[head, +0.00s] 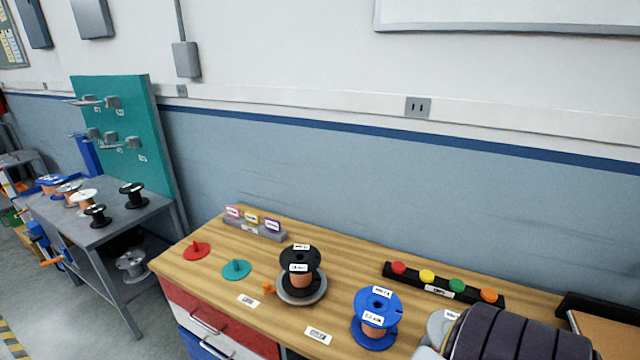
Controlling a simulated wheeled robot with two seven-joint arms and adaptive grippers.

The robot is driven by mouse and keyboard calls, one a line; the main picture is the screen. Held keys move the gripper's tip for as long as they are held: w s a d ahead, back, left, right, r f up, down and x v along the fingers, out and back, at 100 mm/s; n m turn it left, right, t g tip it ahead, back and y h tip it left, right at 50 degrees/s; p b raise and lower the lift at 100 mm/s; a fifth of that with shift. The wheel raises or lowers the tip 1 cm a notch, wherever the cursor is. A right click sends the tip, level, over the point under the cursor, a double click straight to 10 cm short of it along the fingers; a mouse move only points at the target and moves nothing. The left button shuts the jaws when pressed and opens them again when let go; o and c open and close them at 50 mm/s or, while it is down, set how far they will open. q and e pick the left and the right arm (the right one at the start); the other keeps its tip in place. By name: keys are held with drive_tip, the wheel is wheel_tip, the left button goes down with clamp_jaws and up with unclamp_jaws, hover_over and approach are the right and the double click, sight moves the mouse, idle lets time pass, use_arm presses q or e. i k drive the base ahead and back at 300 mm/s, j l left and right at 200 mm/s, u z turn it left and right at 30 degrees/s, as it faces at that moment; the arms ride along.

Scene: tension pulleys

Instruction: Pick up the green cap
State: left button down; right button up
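A small round green cap (457,286) sits in a black rack (430,288) at the right of the wooden workbench. In the rack it stands between a yellow cap (427,276) on its left and an orange cap (489,295) on its right. A red cap (398,268) is at the rack's left end. A flat teal-green disc with a peg (236,269) lies separately at the bench's left, near a similar red disc (197,251).
A black-topped copper spool (300,264) stands on a grey round base, and a blue spool (376,318) stands in front of the rack. A grey table (110,228) with spools is at left.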

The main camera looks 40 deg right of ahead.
sight(456, 285)
drive_tip(key=k+z, duration=0.15)
drive_tip(key=z, duration=2.2)
